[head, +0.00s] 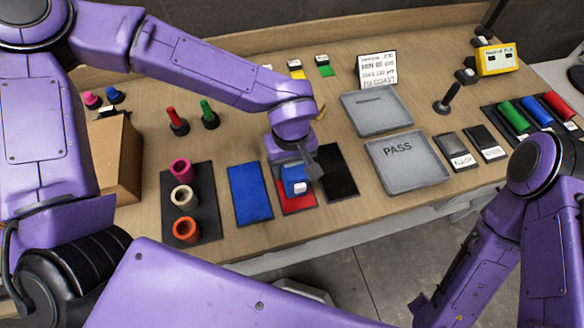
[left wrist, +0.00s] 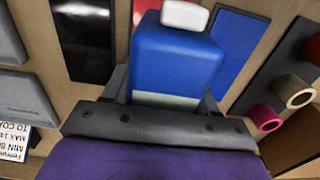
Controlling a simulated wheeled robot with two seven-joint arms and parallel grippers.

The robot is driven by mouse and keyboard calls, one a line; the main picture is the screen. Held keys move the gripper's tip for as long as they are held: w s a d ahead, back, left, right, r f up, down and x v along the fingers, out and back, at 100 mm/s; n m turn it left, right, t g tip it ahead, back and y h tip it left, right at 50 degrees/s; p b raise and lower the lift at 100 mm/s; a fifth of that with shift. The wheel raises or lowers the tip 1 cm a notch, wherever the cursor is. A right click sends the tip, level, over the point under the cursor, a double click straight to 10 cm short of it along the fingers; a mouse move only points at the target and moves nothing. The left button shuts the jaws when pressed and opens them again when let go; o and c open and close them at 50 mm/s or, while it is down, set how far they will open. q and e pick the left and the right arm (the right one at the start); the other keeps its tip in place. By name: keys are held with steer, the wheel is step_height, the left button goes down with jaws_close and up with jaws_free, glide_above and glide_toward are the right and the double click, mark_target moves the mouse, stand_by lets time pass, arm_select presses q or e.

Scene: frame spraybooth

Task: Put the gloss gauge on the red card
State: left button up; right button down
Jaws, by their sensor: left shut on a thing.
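The gloss gauge (head: 294,180) is a blue block with a white end piece. My left gripper (head: 308,164) is shut on it, over the red card (head: 296,206). The red card shows in the head view around the gauge's near side; the gauge and gripper hide the rest. In the left wrist view the gauge (left wrist: 176,60) sits between the grey fingers, white piece facing away. I cannot tell whether the gauge touches the card. My right arm is at the lower right of the head view, and its gripper does not show.
A blue card (head: 250,194) lies left of the red card and a black card (head: 340,172) right of it. A grey PASS tray (head: 408,162) stands to the right.

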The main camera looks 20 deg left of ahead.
arm_select(q)
steer(key=shift+w+a+f+p, duration=0.1)
steer(key=shift+w+f+p, duration=0.15)
steer(key=shift+f, duration=0.85)
steer(key=shift+w+f+p, duration=0.15)
steer(key=shift+w+f, duration=0.15)
steer(key=shift+f, duration=0.75)
steer(key=shift+f, duration=0.15)
steer(key=o, duration=1.4)
step_height(320, 180, up, 12)
steer(key=shift+r+b, duration=0.15)
steer(key=shift+b, duration=0.3)
